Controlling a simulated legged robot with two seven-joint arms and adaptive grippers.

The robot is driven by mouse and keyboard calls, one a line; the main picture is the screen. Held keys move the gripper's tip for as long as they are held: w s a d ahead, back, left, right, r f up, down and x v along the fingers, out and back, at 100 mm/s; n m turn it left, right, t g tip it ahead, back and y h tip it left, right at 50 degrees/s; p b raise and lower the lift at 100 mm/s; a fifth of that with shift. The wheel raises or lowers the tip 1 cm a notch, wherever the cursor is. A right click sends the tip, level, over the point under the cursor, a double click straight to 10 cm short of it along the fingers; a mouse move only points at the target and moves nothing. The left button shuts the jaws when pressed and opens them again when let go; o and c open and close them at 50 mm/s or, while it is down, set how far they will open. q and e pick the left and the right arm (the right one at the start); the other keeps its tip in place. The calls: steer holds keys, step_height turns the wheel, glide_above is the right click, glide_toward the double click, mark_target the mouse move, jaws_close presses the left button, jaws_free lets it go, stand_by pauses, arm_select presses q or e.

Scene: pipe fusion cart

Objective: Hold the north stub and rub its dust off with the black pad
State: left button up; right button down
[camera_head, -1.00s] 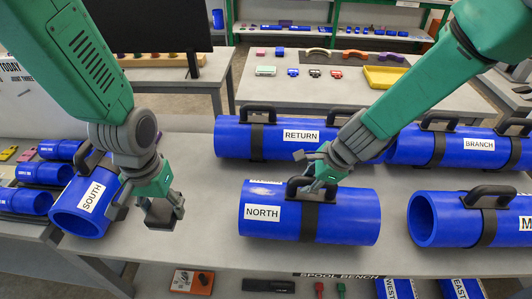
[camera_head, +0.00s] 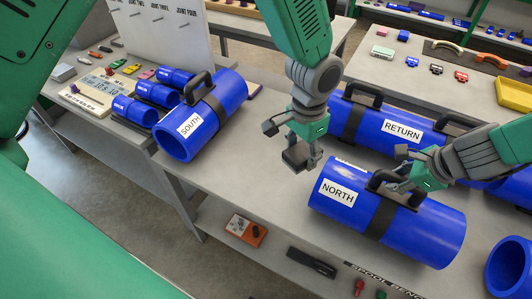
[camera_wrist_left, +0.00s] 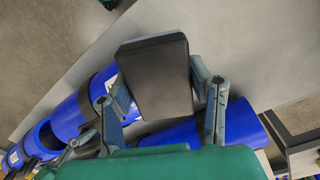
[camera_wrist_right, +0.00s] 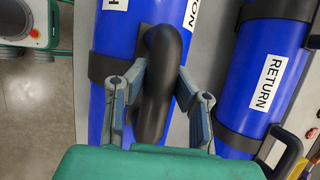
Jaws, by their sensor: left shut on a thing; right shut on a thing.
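The north stub (camera_head: 428,232) is a blue pipe labelled NORTH with a black band and a black handle, lying on the grey bench. My right gripper (camera_head: 392,180) is shut on its handle, which fills the gap between the fingers in the right wrist view (camera_wrist_right: 160,85). My left gripper (camera_head: 303,145) is shut on the black pad (camera_head: 297,158). The pad also shows flat between the fingers in the left wrist view (camera_wrist_left: 157,75). It appears above the bench, just left of the stub's labelled end and apart from it. I cannot make out dust on the stub.
The blue RETURN pipe (camera_head: 360,122) lies behind the north stub. The SOUTH pipe (camera_head: 215,115) lies to the left, beside several small blue pipes. Another blue pipe (camera_head: 512,268) is at the lower right. Bare bench top (camera_head: 240,165) lies between SOUTH and NORTH.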

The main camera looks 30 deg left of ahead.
mark_target(345, 174)
arm_select(q)
steer(key=w+d+m, duration=0.1)
steer(key=w+d, duration=0.1)
steer(key=d, duration=0.1)
steer(key=w+d+m, duration=0.1)
steer(key=w+d, duration=0.1)
steer(key=w+d+m, duration=0.2)
steer(key=d, duration=0.1)
steer(key=shift+w+d+r, duration=0.15)
steer(key=shift+w+d, duration=0.1)
steer(key=shift+d, duration=0.1)
steer(key=shift+f, duration=2.4)
steer(key=shift+f, duration=1.05)
steer(key=shift+d, duration=0.95)
steer(key=shift+a+f, duration=0.15)
steer(key=shift+a, duration=1)
steer(key=shift+d+r, duration=0.2)
steer(key=shift+d, duration=0.9)
steer(key=shift+a, duration=0.1)
